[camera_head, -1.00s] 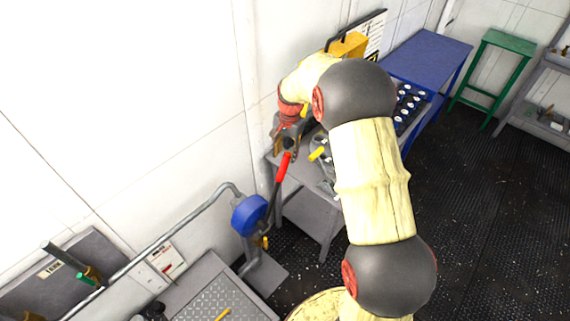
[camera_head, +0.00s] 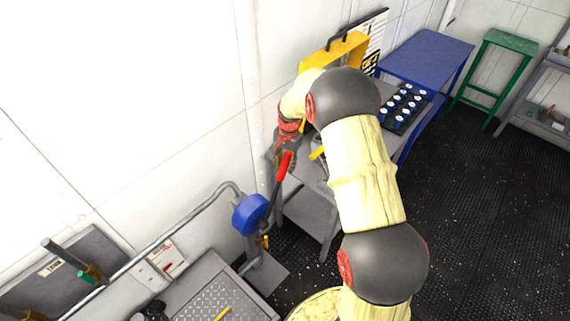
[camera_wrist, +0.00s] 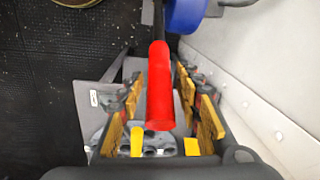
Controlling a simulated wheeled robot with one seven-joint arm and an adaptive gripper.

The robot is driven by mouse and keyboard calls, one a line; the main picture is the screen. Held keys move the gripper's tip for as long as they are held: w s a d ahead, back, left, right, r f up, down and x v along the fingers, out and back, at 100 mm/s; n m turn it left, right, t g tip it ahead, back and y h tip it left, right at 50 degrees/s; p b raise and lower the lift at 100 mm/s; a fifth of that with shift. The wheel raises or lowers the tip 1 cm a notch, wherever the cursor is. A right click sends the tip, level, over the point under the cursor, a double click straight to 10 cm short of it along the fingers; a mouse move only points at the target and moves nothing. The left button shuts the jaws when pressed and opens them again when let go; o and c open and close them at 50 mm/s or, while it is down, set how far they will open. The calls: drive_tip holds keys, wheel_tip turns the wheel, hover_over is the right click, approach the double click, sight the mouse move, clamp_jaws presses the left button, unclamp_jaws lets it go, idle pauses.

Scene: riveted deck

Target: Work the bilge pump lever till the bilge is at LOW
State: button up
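The pump lever's red grip (camera_head: 285,167) slopes up and right from the blue pump body (camera_head: 250,214) beside the white wall. In the wrist view the red grip (camera_wrist: 160,88) lies between the two fingers, with a narrow gap visible on each side. My gripper (camera_head: 289,146) is open around the upper end of the grip; it also shows in the wrist view (camera_wrist: 157,98). The blue pump body is at the top of the wrist view (camera_wrist: 187,14). A small white plate with a red mark (camera_head: 166,262) is on the wall left of the pump; its lettering is unreadable.
A grey table (camera_head: 313,199) stands just beyond the lever, with a yellow item on it. A pipe (camera_head: 165,235) runs from the pump along the wall. A blue table (camera_head: 428,56) and a green stool (camera_head: 510,41) stand farther back. The dark floor at right is clear.

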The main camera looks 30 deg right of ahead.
clamp_jaws()
idle(0.6)
